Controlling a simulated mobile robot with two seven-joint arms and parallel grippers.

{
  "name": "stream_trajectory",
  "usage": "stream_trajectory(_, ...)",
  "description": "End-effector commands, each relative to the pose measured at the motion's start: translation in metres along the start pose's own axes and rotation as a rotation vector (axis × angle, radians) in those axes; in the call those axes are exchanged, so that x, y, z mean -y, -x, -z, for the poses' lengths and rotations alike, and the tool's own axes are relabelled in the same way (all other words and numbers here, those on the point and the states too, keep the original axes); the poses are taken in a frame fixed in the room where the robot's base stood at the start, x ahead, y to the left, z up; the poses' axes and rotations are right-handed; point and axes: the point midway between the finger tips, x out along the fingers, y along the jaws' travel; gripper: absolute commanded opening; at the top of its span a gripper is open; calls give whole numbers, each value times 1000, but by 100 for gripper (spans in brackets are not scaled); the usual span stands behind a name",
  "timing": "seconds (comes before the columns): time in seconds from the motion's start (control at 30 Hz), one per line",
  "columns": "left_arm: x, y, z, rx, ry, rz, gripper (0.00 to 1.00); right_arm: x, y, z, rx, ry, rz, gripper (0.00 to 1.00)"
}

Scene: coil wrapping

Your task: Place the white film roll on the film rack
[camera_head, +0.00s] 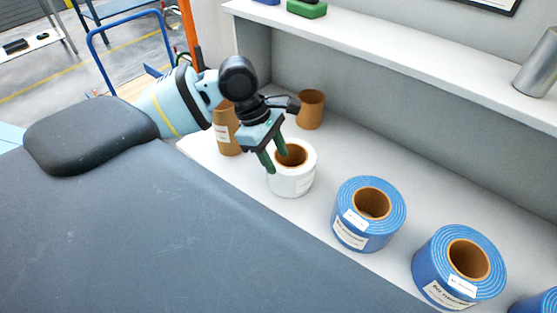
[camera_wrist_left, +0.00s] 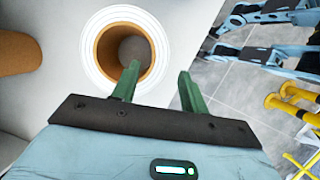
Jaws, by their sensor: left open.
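The white film roll (camera_head: 292,180) stands upright on the white lower shelf, with a brown cardboard core open at the top. My left gripper (camera_head: 274,162) is open over the roll, with one green finger at the core opening and the other outside the roll's left side. In the left wrist view, the roll's white rim (camera_wrist_left: 88,58) shows from above, and the left gripper's fingers (camera_wrist_left: 158,82) point toward it. One fingertip overlaps the core opening. Whether a finger touches the roll I cannot tell. My right gripper is not in view. I cannot pick out a film rack.
Blue rolls (camera_head: 368,213) stand to the right on the shelf (camera_head: 322,222). Brown cardboard tubes (camera_head: 311,109) stand behind the white roll. An upper shelf (camera_head: 400,57) with a metal cylinder (camera_head: 538,65) runs above. A blue cart handle (camera_head: 128,25) is at the back left.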

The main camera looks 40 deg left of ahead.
Motion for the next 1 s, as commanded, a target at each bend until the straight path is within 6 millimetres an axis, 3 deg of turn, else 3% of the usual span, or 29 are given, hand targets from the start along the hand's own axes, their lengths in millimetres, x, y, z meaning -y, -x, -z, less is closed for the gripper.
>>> stream_trajectory(0.3, -1, 64, 0, 0, -2, -4, 44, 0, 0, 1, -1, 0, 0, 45)
stream_trajectory(0.5, -1, 87, 0, 0, -1, -3, 44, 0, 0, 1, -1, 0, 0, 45)
stream_trajectory(1.0, 0, 94, 0, 1, -1, 0, 44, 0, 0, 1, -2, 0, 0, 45)
